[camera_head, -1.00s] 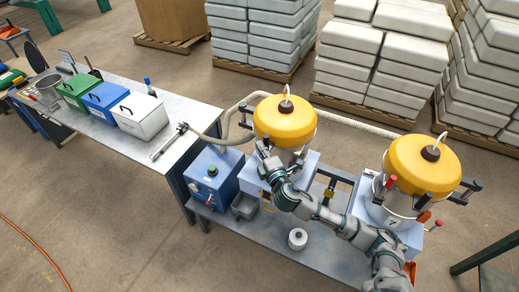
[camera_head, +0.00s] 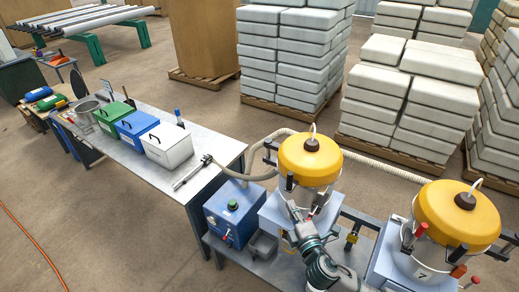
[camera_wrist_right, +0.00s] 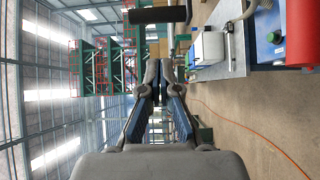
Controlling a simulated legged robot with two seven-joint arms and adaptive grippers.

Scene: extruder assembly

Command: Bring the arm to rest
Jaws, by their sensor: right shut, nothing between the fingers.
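My right arm (camera_head: 322,268) comes up from the bottom edge of the head view, in front of the left yellow-lidded hopper (camera_head: 310,158). My right gripper (camera_head: 292,211) is in front of this hopper's lower body, pointing up and away; whether it touches is unclear. In the right wrist view its two fingers (camera_wrist_right: 158,76) are together with nothing between them. The right yellow-lidded hopper (camera_head: 457,212), marked 7, stands clear to the right of the arm. My left gripper is in neither view.
A blue box (camera_head: 233,213) stands left of the arm. A bench (camera_head: 215,143) holds green, blue and white bins. A ribbed hose (camera_head: 375,165) runs behind the hoppers. In the wrist view a red part (camera_wrist_right: 303,32) is close at the upper right. Open floor lies left.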

